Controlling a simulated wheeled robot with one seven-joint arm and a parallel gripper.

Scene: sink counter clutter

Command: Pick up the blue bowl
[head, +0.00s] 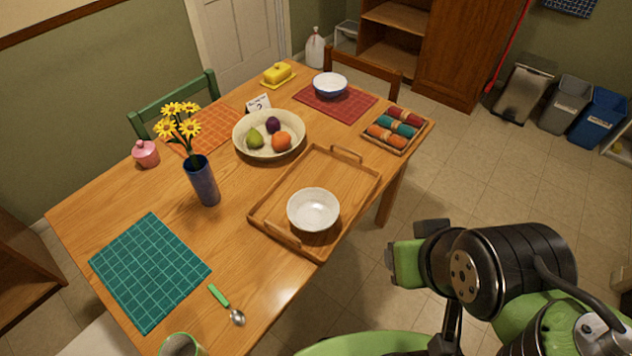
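The blue bowl (330,84) stands upright on the red placemat (352,109) at the far end of the wooden table. Its outside is blue and its inside is white and looks empty. My arm is at the lower right, beside the table's right edge. The end that seems to be my gripper (408,255) is black and green, off the table and well apart from the bowl. Its fingers cannot be made out clearly, so I cannot tell whether it is open or shut. Nothing hides the bowl.
A white bowl (313,209) stands on a wooden tray (348,182). A fruit bowl (243,148), a flower vase (202,181), a yellow butter dish (277,75) and a tray of rolled napkins (396,130) surround the middle. A chair (362,68) stands behind the red placemat.

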